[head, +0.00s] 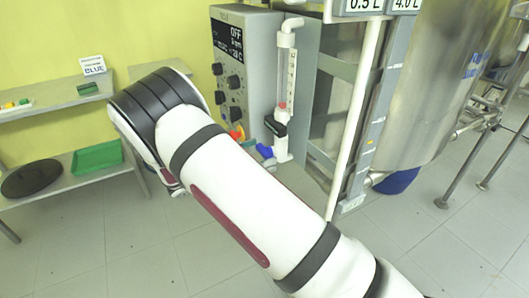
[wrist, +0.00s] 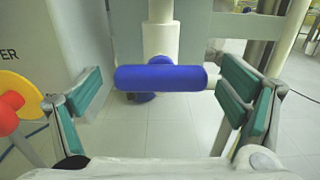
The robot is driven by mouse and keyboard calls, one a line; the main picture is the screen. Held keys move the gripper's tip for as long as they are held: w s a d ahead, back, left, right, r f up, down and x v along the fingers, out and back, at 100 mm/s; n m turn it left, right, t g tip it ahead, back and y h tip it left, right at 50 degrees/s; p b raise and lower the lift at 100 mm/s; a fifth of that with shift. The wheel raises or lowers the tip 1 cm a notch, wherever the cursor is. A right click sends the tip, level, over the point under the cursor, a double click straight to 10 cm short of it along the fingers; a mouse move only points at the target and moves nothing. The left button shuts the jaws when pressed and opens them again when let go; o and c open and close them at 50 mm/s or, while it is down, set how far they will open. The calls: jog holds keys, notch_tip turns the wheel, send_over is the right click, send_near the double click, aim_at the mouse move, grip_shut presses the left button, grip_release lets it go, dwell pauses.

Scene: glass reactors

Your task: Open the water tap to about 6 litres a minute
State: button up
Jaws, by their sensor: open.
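The water tap's blue handle (wrist: 160,78) lies level across a white vertical pipe (wrist: 160,38) in the wrist view. My gripper (wrist: 163,95) is open, with one green-padded finger on each side of the handle and a gap at both ends. In the head view a bit of blue (head: 265,150) shows at the foot of the flowmeter (head: 288,75), just past my arm. The flowmeter is an upright clear tube with a scale and a small red mark low in it; its reading is too small to tell. My gripper is hidden behind my arm there.
A grey control box (head: 232,65) with an OFF display and black knobs stands left of the flowmeter. A red and yellow knob (wrist: 12,105) is close to the left finger. A steel vessel (head: 430,90) and frame stand at right; shelves (head: 60,105) at left.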

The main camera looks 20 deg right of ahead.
jog(key=shift+w+d, duration=0.1)
jog(key=shift+d, duration=0.55)
jog(key=c, duration=1.2)
jog(key=shift+o, duration=0.2)
jog(key=shift+n, duration=0.4)
jog(key=n+p, duration=0.1)
jog(key=n, duration=1)
jog(key=shift+w+f, duration=0.1)
